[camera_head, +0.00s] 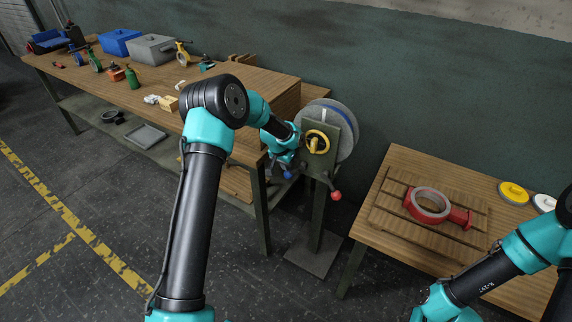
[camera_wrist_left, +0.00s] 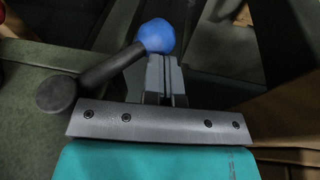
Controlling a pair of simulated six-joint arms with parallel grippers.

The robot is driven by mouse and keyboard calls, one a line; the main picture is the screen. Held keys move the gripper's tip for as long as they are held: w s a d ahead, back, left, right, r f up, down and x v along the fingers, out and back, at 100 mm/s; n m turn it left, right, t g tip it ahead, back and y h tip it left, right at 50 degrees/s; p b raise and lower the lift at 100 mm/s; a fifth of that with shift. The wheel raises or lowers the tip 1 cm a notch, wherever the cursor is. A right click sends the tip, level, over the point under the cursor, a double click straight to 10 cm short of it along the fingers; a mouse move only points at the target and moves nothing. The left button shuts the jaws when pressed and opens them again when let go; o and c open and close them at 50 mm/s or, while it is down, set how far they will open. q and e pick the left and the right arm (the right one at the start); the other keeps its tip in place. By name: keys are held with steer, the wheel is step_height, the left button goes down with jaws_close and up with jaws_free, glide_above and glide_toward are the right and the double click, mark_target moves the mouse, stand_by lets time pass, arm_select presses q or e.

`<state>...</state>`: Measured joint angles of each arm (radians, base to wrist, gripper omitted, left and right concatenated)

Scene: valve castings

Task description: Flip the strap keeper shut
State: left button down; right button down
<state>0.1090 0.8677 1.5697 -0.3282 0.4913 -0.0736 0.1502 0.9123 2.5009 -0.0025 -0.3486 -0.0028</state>
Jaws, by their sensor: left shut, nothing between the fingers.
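A stand (camera_head: 318,215) carries a large grey reel (camera_head: 347,130) and a yellow ring-shaped handle (camera_head: 317,142). Levers with coloured ball knobs stick out of it: a red knob (camera_head: 336,195) at the lower right and a blue knob (camera_head: 287,174) at the left. No part is labelled as the strap keeper. In the left wrist view the blue knob (camera_wrist_left: 159,36) tops a dark lever (camera_wrist_left: 112,67) slanting up from a round pivot. My left gripper (camera_wrist_left: 165,68) is shut and empty, its fingertips right at the blue knob; contact is unclear. My right gripper is out of view.
A wooden bench (camera_head: 235,85) with blue and grey boxes, bottles and small parts stands left of the stand. A table (camera_head: 400,165) at the right holds a red ring-shaped casting (camera_head: 428,204) on a slatted board, plus yellow and white discs.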

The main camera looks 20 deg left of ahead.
arm_select(q)
steer(key=shift+s+d+f, duration=0.1)
steer(key=shift+d+f, duration=0.05)
steer(key=shift+f, duration=0.25)
steer(key=shift+s+d+f, duration=0.1)
steer(key=shift+d+f, duration=0.05)
steer(key=shift+f, duration=0.25)
steer(key=shift+w+a+r, duration=0.1)
steer(key=shift+a+r, duration=0.05)
steer(key=shift+r, duration=0.2)
steer(key=w+a+v, duration=0.1)
steer(key=w+v, duration=0.1)
steer(key=v, duration=1.1)
steer(key=shift+a+r, duration=0.2)
steer(key=shift+r, duration=0.2)
steer(key=shift+s+f, duration=0.1)
steer(key=shift+s, duration=0.05)
